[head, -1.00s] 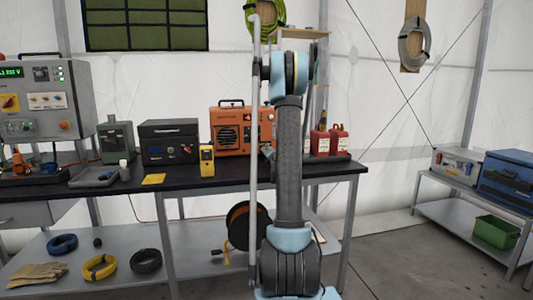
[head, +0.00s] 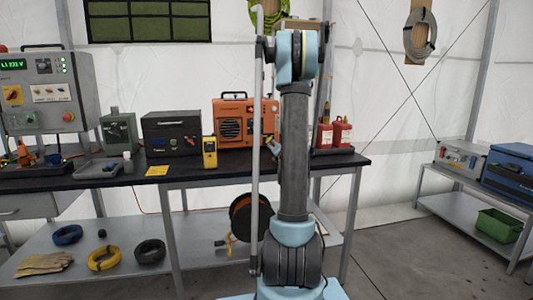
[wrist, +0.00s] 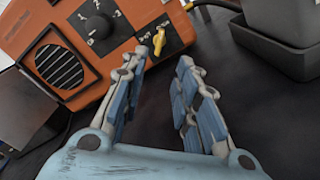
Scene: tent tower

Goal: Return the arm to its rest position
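My arm rises upright in the middle of the head view, in front of the black workbench (head: 225,172). Past the fingertips is the front of the orange box (wrist: 85,45), with a dial and a yellow knob (wrist: 158,41). The same orange box (head: 233,122) stands on the bench in the head view, partly behind my arm.
A yellow handheld device (head: 209,152), a black box (head: 171,138) and red bottles (head: 342,133) stand on the bench. A cable reel (head: 243,217) is underneath. A low shelf with a blue case (head: 512,170) and a green crate (head: 498,225) is at right. Floor between is clear.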

